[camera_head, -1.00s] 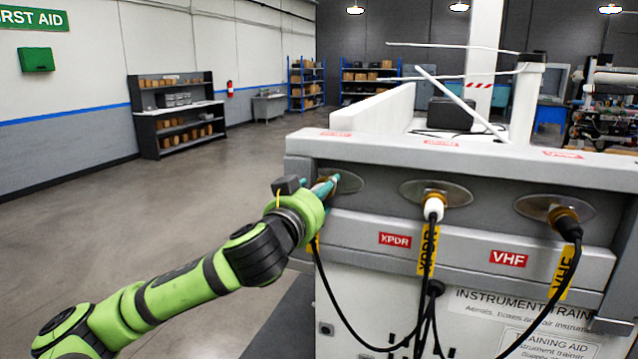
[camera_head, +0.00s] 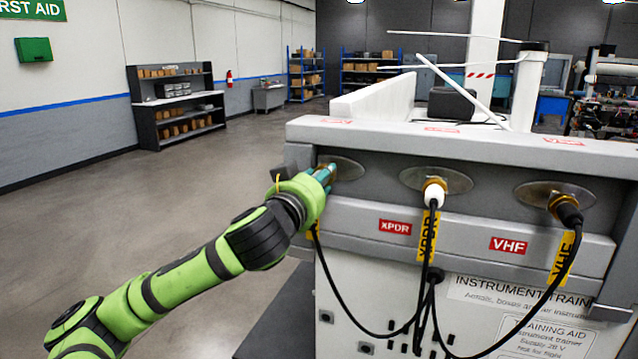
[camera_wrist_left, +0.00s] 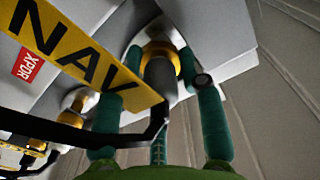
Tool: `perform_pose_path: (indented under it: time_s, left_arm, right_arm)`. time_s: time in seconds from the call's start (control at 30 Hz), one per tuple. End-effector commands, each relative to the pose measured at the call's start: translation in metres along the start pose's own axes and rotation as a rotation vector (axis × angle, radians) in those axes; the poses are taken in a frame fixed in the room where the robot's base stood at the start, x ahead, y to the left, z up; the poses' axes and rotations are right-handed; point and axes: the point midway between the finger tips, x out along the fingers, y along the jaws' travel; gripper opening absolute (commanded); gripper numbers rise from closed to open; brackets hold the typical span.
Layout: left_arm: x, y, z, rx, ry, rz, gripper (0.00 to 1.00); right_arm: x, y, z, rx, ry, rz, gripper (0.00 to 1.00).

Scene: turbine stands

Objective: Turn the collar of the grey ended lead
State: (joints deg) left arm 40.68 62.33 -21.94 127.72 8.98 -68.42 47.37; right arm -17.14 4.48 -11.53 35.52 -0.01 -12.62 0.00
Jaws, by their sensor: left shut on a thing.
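The grey ended lead (camera_wrist_left: 158,82) has a grey end at the gold fitting (camera_wrist_left: 160,54) of the leftmost round plate, and carries a yellow NAV tag (camera_wrist_left: 95,65). My left gripper (camera_wrist_left: 159,68) has its teal fingers on both sides of this end, shut on its collar. In the head view the left gripper (camera_head: 327,175) is at the left plate (camera_head: 347,170) and hides most of the grey end. The white ended lead (camera_head: 434,193) sits in the middle plate, with an XPDR tag. The black ended lead (camera_head: 568,210) sits in the right plate, with a VHF tag. My right gripper is not in view.
The grey and white trainer stand (camera_head: 480,145) fills the right side. Black cables (camera_head: 350,320) hang down its front and gather below the middle plate. Open floor (camera_head: 200,200) lies to the left, with shelves (camera_head: 178,105) far back.

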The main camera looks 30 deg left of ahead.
Motion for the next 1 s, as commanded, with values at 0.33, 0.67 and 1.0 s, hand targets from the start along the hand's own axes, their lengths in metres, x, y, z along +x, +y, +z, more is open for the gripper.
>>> perform_pose_path:
  time_s: [0.33,0.67,1.0]
  left_arm:
    - [0.0,0.001,0.004,-0.286,0.001,0.002,0.06]
    - [0.0,0.001,0.002,-0.6,-0.001,0.003,0.06]
    - [0.0,0.001,0.0,-0.922,-0.003,0.003,0.06]
  right_arm:
    - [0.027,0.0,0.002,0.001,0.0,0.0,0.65]
    - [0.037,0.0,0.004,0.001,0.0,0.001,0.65]
    - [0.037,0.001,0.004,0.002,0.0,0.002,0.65]
